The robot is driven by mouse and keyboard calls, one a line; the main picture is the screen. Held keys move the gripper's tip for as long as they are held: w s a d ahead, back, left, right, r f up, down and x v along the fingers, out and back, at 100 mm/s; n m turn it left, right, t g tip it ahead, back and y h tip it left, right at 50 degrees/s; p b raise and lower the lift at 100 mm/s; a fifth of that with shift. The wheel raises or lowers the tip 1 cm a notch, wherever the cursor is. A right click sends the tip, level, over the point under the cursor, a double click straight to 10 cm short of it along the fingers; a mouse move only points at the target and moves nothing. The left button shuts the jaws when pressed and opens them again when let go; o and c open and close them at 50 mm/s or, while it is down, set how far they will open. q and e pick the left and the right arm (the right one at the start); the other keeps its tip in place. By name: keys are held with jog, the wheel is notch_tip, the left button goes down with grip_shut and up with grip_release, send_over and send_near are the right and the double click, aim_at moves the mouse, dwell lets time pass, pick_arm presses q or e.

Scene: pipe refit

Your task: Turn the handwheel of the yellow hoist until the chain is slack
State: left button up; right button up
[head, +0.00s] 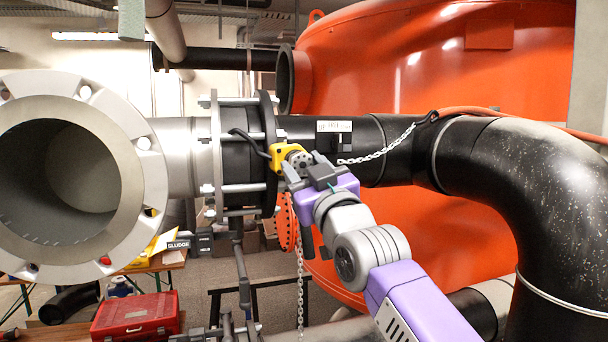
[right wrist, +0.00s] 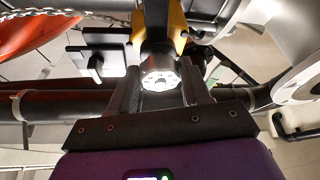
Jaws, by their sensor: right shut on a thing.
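The yellow hoist (head: 283,153) sits beside the dark flange in the middle of the head view. In the right wrist view, its yellow body (right wrist: 176,30) is at the top. The handwheel (right wrist: 160,80), a small pale metal knob, lies between the fingers of my right gripper (right wrist: 160,92). In the head view my right gripper (head: 298,172) is at the hoist, shut on the handwheel and partly covering the hoist. A chain (head: 378,153) runs from the black pipe on the right toward the hoist, sagging slightly. My left gripper is not in view.
A large grey flanged pipe (head: 150,190) fills the left. A black elbow pipe (head: 535,190) stands on the right, before a big orange tank (head: 420,80). An orange disc (head: 287,222) and a hanging chain (head: 300,290) are below the hoist. A red toolbox (head: 135,316) is lower left.

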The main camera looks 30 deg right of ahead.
jog(key=n+y+b, duration=0.2)
jog(key=n, duration=0.3)
jog(key=shift+y+b, duration=0.4)
jog(key=n+y, duration=0.1)
jog(key=n, duration=0.1)
jog(key=shift+n+g+b, duration=0.3)
jog(key=shift+n+g, duration=0.1)
jog(key=shift+d+r+n+y, duration=0.15)
jog(key=shift+n+y, duration=0.25)
jog(key=shift+n, duration=0.5)
jog(key=shift+n+g+y+p, duration=0.3)
jog(key=shift+n+g+p, duration=0.45)
jog(key=shift+n, duration=0.85)
jog(key=o, duration=1.1)
jog(key=shift+s, duration=0.1)
jog(key=shift+c, duration=0.2)
